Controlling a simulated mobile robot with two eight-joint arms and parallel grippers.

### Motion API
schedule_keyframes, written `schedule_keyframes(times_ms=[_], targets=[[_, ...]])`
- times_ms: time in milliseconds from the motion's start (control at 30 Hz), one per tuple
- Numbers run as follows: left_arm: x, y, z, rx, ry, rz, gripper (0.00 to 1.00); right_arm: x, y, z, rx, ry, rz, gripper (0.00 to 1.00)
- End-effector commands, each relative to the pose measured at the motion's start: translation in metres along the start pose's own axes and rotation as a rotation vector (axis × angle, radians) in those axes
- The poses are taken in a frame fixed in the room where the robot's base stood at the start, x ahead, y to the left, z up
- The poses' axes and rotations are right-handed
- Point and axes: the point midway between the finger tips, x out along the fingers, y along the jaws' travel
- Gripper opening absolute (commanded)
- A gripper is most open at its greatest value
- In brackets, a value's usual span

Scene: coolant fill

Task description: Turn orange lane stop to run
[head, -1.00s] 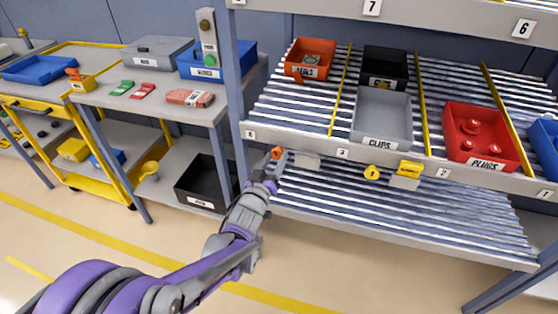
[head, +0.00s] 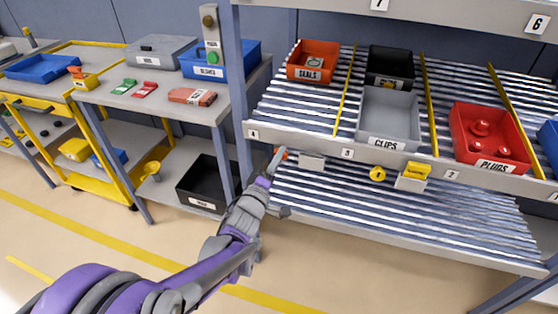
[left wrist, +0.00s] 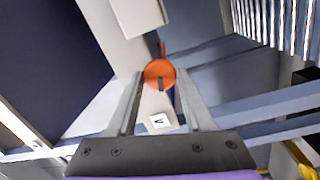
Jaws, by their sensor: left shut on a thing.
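The orange lane stop (left wrist: 160,73) is a round orange knob with a dark slot, on the pale rail of the rack. In the left wrist view it sits between the fingertips of my left gripper (left wrist: 160,86). In the head view a little orange of the stop (head: 284,153) shows at the tips of my left gripper (head: 277,160), under the rail's left end. The gripper is shut on the stop. The fingers hide part of it, and I cannot tell its stop or run setting. My right gripper is not in view.
A white block (head: 312,162), a yellow round knob (head: 377,174) and a yellow lever piece (head: 415,171) sit along the same rail. Bins stand above, including grey CLIPS (head: 388,118) and red PLUGS (head: 488,132). The rack's blue post (head: 236,90) is close left of my gripper.

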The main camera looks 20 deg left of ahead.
Motion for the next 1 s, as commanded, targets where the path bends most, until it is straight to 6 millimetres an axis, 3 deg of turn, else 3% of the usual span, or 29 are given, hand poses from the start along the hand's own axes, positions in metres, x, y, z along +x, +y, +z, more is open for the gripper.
schedule_keyframes(times_ms=[400, 1000], targets=[[-0.0021, -0.0020, -0.0043, -0.233, 0.009, 0.018, 0.00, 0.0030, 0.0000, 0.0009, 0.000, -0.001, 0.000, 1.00], [-0.0028, -0.0023, -0.0053, -0.285, 0.011, 0.023, 0.00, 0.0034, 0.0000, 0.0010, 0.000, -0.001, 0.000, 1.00]])
